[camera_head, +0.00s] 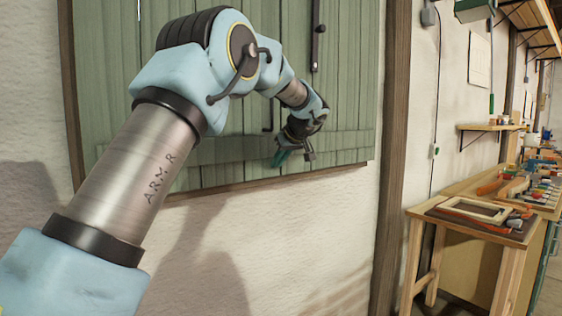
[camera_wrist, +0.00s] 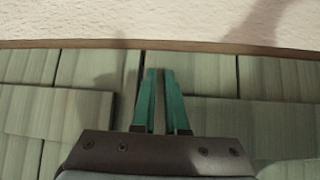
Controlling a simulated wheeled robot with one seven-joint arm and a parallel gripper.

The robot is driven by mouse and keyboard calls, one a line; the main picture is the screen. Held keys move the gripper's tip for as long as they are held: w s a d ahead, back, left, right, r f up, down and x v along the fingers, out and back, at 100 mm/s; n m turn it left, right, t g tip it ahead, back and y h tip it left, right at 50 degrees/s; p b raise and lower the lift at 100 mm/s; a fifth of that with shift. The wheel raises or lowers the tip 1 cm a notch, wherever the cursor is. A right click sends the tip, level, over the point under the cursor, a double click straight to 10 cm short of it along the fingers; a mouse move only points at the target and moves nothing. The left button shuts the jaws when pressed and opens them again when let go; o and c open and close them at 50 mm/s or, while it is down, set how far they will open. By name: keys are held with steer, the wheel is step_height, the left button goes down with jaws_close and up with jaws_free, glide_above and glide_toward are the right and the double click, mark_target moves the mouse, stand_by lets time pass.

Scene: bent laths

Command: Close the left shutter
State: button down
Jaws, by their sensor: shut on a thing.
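The green plank left shutter (camera_head: 125,75) hangs at the wall, its face partly hidden by my arm. The right shutter (camera_head: 345,80) is beside it, and both look near flush. A black pull handle (camera_head: 268,115) shows just left of my gripper. My gripper (camera_head: 294,158) is at the lower part of the shutters, near the bottom battens. In the wrist view its green fingers (camera_wrist: 160,80) are close together against the planks, in the space between two batten ends. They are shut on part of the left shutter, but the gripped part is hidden.
A dark wooden frame (camera_head: 393,120) runs beside the shutters. Below them is bare plaster wall (camera_head: 300,240). At right stands a workbench (camera_head: 470,215) with tools, below a small shelf (camera_head: 490,127).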

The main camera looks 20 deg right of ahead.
steer(key=shift+w+a+r, duration=0.3)
steer(key=shift+w+a, duration=0.2)
steer(key=shift+w, duration=0.1)
steer(key=s+d+f+b+v, duration=0.1)
steer(key=b+v, duration=0.3)
steer(key=v, duration=0.7)
steer(key=a+f+m+g, duration=0.1)
steer(key=a+f+g, duration=0.2)
steer(key=a+f, duration=0.8)
steer(key=a+f+m+g, duration=0.2)
steer(key=a+f, duration=0.6)
steer(key=a, duration=0.6)
steer(key=s+a+f+g, duration=0.1)
steer(key=s+a+f, duration=0.5)
steer(key=s+a, duration=0.2)
steer(key=s+a+f+g+h, duration=0.1)
steer(key=s+a+f+g, duration=0.1)
steer(key=s+a+f, duration=0.4)
steer(key=s+a, duration=0.3)
steer(key=a, duration=0.1)
steer(key=shift+a+f+n, duration=0.35)
steer(key=shift+n, duration=0.05)
